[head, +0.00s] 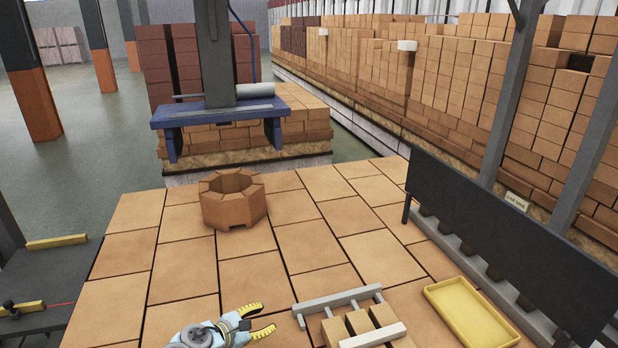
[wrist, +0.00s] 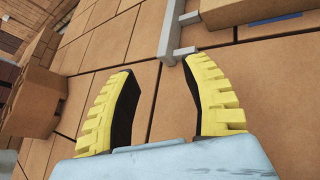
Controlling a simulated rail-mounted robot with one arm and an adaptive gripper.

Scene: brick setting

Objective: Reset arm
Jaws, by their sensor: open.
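My gripper (head: 266,318) is at the bottom of the head view, left of the grey rack. Its two yellow ribbed fingers are spread apart. In the wrist view, my gripper (wrist: 158,68) is open with dark inner pads. Only bare tan tiles show between the fingers, so it holds nothing. The fingers appear to be over the tiled surface (head: 312,245); their exact height is hard to tell.
A ring of bricks (head: 233,203) stands farther back on the tiles. A grey rack with several bricks (head: 368,295) and a yellow tray (head: 470,315) lie to the gripper's right. A dark panel (head: 510,240) borders the right side. The middle tiles are clear.

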